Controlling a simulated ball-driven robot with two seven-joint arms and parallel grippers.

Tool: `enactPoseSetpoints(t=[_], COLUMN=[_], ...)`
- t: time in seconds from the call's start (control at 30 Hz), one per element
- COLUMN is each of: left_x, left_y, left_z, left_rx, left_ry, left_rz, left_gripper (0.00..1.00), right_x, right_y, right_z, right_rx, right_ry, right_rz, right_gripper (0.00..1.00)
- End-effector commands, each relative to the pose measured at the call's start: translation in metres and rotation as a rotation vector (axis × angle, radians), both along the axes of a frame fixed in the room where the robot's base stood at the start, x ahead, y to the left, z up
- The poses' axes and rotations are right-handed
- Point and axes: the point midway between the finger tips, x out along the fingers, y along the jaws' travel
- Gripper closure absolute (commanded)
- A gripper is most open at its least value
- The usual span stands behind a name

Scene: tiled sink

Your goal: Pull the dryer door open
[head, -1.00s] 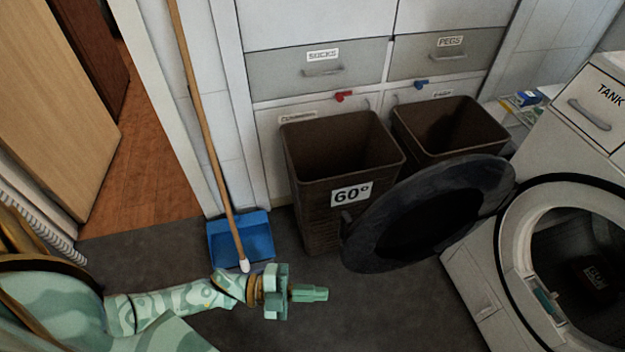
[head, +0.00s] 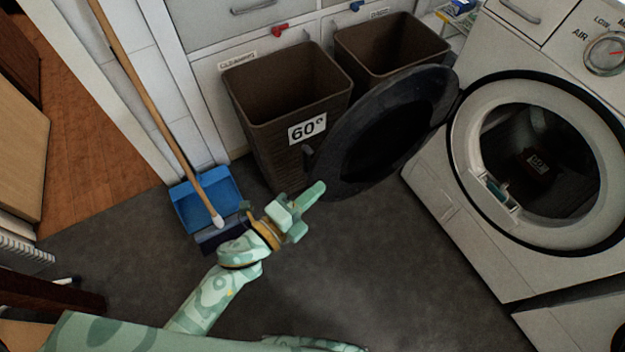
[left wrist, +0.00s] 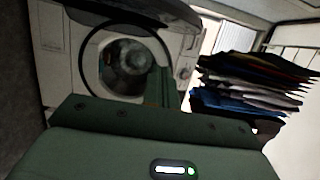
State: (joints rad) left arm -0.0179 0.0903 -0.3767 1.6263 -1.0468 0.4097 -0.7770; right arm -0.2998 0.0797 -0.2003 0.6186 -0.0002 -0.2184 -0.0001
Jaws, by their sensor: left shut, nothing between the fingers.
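The dryer (head: 470,215) stands at the right in the head view. Its round dark door (head: 385,135) is swung wide open to the left, so the drum opening (head: 540,160) shows, with a dark labelled item inside. My left gripper (head: 316,192) is shut and empty, its tips at the lower left edge of the door; I cannot tell whether they touch it. In the left wrist view the shut fingers (left wrist: 165,90) point toward the machine's round opening (left wrist: 125,65). My right gripper is not in view.
A brown basket labelled 60° (head: 285,95) stands behind the door, with another basket (head: 390,50) beside it. The grey floor in front is clear. Stacked folded cloths (left wrist: 235,85) show in the left wrist view.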

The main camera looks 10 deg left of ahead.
Motion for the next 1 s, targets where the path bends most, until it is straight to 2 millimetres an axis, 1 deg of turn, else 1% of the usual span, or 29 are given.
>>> enactPoseSetpoints(t=[0.17, 0.3, 0.4, 0.5, 0.63, 0.8, 1.0], left_x=[0.029, 0.053, 0.068, 0.080, 0.090, 0.095, 0.095], left_y=[-0.023, -0.042, -0.052, -0.039, -0.031, -0.027, -0.027], left_z=[-0.001, -0.002, -0.002, -0.001, -0.001, 0.000, 0.000], left_rx=[-0.001, -0.002, -0.001, 0.002, 0.001, -0.001, -0.001], left_ry=[-0.002, 0.000, 0.001, 0.000, -0.001, 0.001, 0.001], left_rz=[-0.002, -0.002, -0.002, -0.002, -0.002, -0.002, -0.002], left_gripper=[1.00, 1.00, 1.00, 1.00, 1.00, 1.00, 1.00], right_x=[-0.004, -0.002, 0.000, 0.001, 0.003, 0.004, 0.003], right_y=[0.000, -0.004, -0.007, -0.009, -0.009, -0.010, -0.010], right_z=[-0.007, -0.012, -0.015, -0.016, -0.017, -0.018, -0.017], right_rx=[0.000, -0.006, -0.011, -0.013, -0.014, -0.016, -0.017], right_ry=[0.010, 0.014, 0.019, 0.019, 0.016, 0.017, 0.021], right_rz=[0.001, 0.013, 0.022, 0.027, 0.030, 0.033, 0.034], right_gripper=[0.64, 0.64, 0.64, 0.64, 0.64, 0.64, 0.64])
